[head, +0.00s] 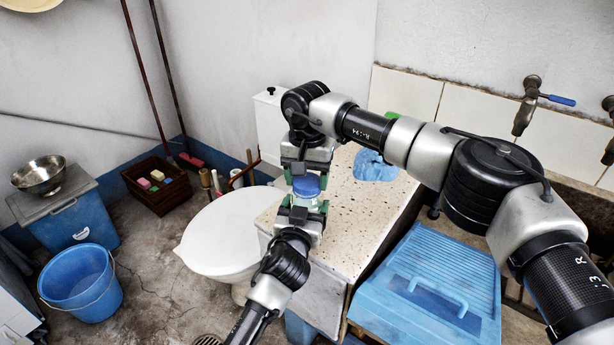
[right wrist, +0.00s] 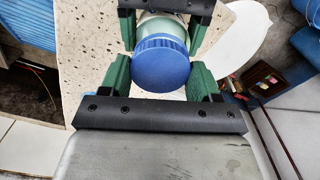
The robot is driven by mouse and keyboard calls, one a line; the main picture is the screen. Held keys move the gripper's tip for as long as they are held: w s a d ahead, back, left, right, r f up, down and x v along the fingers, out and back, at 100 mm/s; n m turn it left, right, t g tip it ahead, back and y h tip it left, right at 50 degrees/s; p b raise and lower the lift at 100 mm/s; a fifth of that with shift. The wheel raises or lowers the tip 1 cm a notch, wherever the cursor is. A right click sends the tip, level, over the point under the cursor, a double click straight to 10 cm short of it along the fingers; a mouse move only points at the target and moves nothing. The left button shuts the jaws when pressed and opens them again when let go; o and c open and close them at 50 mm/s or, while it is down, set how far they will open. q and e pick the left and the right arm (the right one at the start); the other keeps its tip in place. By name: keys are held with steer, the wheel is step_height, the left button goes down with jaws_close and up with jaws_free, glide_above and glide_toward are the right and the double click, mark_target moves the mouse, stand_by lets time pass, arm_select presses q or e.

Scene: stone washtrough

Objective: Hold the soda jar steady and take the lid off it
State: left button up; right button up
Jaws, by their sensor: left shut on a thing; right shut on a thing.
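The soda jar (head: 305,203) is a pale, see-through jar with a blue lid (head: 306,185), held upright at the near left edge of the speckled stone top. My left gripper (head: 302,213) comes from below and is shut on the jar body. My right gripper (head: 307,172) comes from above and is shut on the lid. In the right wrist view, the green fingers of my right gripper (right wrist: 161,78) sit on both sides of the ribbed blue lid (right wrist: 162,64). The pale jar body (right wrist: 163,27) shows behind it, between my left gripper's fingers (right wrist: 162,30). Whether lid and jar are apart is unclear.
The speckled stone top (head: 350,215) bears a blue cloth (head: 374,166). A blue ridged board (head: 430,285) lies at its right. A white toilet (head: 222,240) stands left of it. A blue bucket (head: 82,285) and a wooden crate (head: 160,198) stand on the floor.

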mark_target(307, 181)
arm_select(q)
steer(key=shift+f, duration=0.1)
arm_select(e)
steer(key=shift+r, duration=1.05)
steer(key=shift+r, duration=2)
arm_select(q)
steer(key=o, duration=1.7)
steer(key=shift+s, duration=0.1)
